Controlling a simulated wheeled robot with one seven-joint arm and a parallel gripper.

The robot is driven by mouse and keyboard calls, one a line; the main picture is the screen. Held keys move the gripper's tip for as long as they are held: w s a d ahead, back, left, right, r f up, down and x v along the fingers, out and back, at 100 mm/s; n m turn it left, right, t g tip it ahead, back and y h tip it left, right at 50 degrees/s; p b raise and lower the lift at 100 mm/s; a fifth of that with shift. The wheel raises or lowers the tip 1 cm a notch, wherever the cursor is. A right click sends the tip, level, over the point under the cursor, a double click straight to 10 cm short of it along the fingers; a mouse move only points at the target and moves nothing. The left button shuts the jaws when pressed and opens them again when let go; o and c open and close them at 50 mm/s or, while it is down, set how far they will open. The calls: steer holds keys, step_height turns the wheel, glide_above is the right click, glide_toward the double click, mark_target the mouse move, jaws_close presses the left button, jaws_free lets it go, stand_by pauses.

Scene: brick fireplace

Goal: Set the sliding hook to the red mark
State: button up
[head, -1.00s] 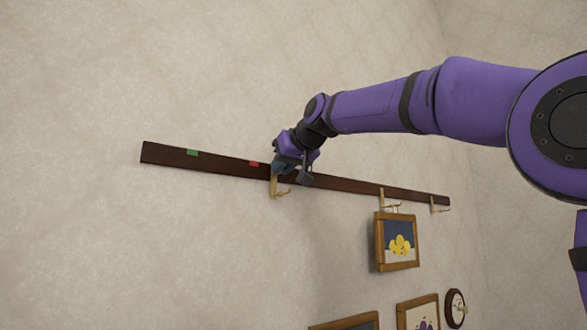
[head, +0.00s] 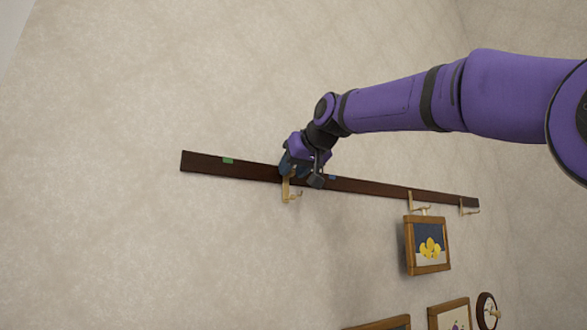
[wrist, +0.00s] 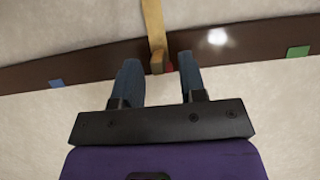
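A dark wooden rail (head: 375,187) runs along the wall and carries a green mark (head: 228,160) and a blue mark (head: 332,178). The sliding hook (head: 286,189), light wood, hangs on the rail between them, partly behind my gripper (head: 300,166). In the wrist view the hook (wrist: 154,28) stands between the two blue fingers of my gripper (wrist: 158,60), with a gap on each side. The red mark (wrist: 169,67) peeks out at the hook's right edge and is mostly hidden behind it. In the head view the red mark is hidden.
Two more hooks (head: 411,201) (head: 463,207) sit toward the rail's right end. A framed picture (head: 428,246) hangs below the first. More frames (head: 450,316) and a round wall item (head: 487,311) are lower right. The wall left of my gripper is clear.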

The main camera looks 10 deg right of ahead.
steer(key=v, duration=1)
steer(key=shift+s, duration=0.35)
steer(key=shift+d+r, duration=0.1)
steer(key=shift+r, duration=0.05)
